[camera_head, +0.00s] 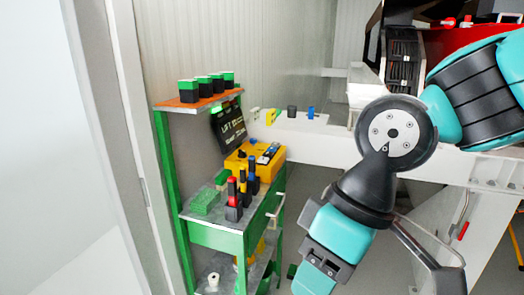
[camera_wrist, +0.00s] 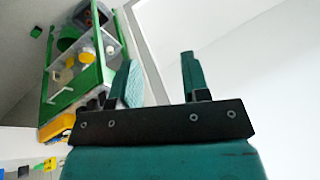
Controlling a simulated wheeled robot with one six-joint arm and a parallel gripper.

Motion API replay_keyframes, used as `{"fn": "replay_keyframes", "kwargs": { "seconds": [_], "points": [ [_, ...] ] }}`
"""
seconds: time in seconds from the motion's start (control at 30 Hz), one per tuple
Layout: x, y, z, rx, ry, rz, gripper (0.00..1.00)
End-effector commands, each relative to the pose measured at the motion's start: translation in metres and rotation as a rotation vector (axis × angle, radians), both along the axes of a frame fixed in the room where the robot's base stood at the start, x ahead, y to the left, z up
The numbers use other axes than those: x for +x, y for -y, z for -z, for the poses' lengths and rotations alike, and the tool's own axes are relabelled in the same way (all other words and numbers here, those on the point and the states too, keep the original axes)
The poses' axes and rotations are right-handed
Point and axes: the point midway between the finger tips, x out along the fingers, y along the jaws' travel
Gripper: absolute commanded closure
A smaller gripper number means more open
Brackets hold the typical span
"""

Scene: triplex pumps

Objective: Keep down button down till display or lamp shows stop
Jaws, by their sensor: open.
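A dark panel with pale lettering (camera_head: 229,126) leans at the back of the green cart; only part of its text, like "LIFT", can be read. A yellow box (camera_head: 240,163) with small dark and blue parts on top sits in front of it. I cannot make out a down button, a lit lamp or a display reading. The wrist view shows a yellow thing (camera_wrist: 57,127), probably that box, at the lower left. My gripper (camera_wrist: 156,62) is open with nothing between its fingers. In the head view my arm hangs right of the cart, apart from it; the fingertips are not clear there.
The green cart (camera_head: 216,236) holds red, yellow and blue-handled tools (camera_head: 241,195) and a green block (camera_head: 205,201). Several green-topped dark blocks (camera_head: 207,85) stand on its top shelf. A white beam (camera_head: 320,142) runs behind my arm. A pale wall or door edge (camera_head: 120,130) bounds the left.

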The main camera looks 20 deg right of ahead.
Motion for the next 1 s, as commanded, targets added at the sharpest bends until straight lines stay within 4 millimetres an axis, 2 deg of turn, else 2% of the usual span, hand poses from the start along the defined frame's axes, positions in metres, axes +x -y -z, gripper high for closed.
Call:
{"fn": "replay_keyframes", "kwargs": {
  "seconds": [0.1, 0.27, 0.3, 1.0],
  "points": [
    [0.0000, 0.0000, 0.0000, 0.000, 0.000, 0.000, 0.60],
    [0.0000, 0.0000, 0.0000, 0.000, 0.000, 0.000, 0.96],
    [0.0000, 0.0000, 0.0000, 0.000, 0.000, 0.000, 1.00],
    [0.0000, 0.0000, 0.0000, 0.000, 0.000, 0.000, 1.00]
  ]
}}
